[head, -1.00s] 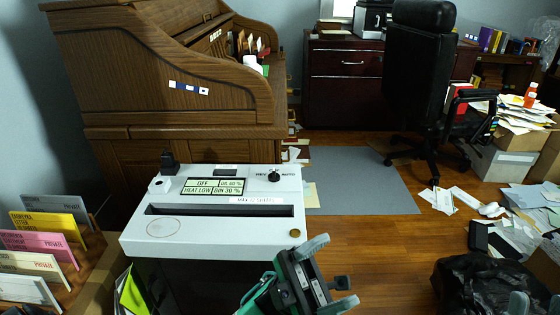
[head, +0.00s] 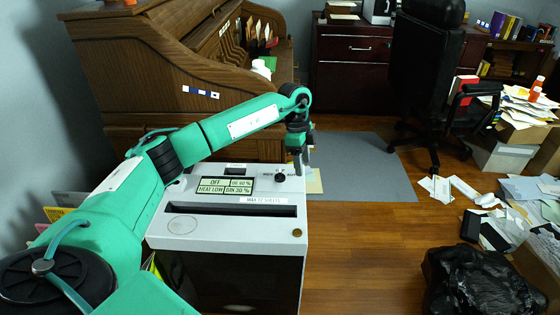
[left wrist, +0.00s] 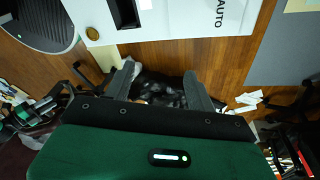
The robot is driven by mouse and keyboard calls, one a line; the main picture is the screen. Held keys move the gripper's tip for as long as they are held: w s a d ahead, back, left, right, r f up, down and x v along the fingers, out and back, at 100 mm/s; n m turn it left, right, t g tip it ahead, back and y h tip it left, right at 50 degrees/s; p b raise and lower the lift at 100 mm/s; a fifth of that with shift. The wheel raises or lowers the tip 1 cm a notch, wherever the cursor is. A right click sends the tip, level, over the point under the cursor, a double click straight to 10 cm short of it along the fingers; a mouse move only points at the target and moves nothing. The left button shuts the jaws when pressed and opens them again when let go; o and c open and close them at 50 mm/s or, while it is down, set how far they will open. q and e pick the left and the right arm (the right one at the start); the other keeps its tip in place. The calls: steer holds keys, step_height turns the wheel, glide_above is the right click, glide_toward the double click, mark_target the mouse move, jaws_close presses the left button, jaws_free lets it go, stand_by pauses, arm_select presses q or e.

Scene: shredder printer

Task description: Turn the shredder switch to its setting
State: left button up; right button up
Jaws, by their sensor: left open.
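The shredder (head: 230,228) is a white-topped, dark-fronted machine in the head view. Its small black switch knob (head: 280,177) sits at the top right of the panel, by a label partly hidden by my arm. My left gripper (head: 299,168) hangs fingers down just right of the knob, near the panel's right edge; I cannot tell whether it touches. In the left wrist view my left gripper (left wrist: 162,85) is open with nothing between its fingers. That view shows the white shredder top (left wrist: 170,22) with the word AUTO, but not the knob. My right gripper is out of view.
The display (head: 226,185) reads OFF and HEAT LOW. A wooden roll-top desk (head: 140,80) stands close behind the shredder. A black bag (head: 480,285) and scattered papers lie at the right. Wooden floor (head: 365,240) right of the shredder is clear.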

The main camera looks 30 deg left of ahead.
mark_target(280, 173)
arm_select(q)
steer(key=w+a+r+n+y, duration=0.25)
steer(key=a+r, duration=0.25)
steer(key=a, duration=0.4)
steer(key=shift+n, duration=0.55)
steer(key=f, duration=1.3)
steer(key=shift+s+b, duration=0.3)
steer(key=shift+s, duration=0.05)
steer(key=shift+f, duration=0.6)
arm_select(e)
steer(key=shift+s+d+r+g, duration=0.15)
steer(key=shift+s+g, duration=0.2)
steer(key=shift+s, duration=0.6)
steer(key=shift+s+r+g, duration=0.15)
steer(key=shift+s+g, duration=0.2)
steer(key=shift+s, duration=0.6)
arm_select(q)
steer(key=c, duration=1)
